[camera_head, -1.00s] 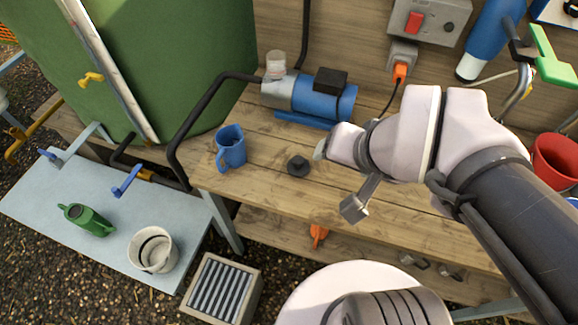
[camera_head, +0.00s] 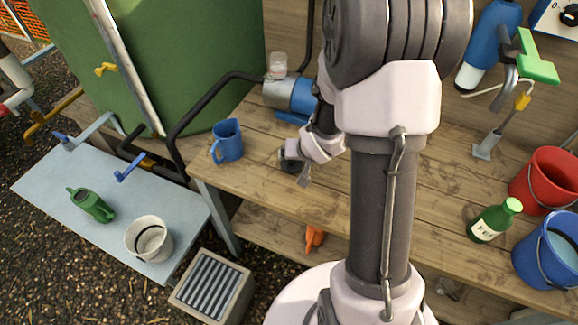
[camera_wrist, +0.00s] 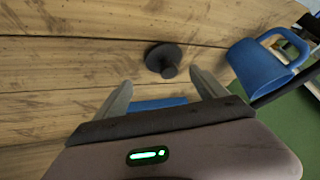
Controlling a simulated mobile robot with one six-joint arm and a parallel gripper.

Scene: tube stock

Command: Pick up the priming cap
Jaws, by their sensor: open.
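The priming cap, a dark round disc with a raised knob (camera_wrist: 162,60), sits on the wooden bench in the wrist view. It lies just beyond my gripper (camera_wrist: 161,85), roughly centred between the two fingertips. The jaws are open and nothing is between them. In the head view my gripper (camera_head: 297,163) is low over the bench beside the blue jug and mostly hides the cap. I cannot tell there how high the fingers are above the wood.
The blue jug (camera_head: 228,141) stands close to the left of my gripper. The blue pump (camera_head: 292,94) with its clear-topped cup is behind it. A green bottle (camera_head: 494,220), red bucket (camera_head: 546,180) and blue bucket (camera_head: 547,250) stand at the right. The bench front is clear.

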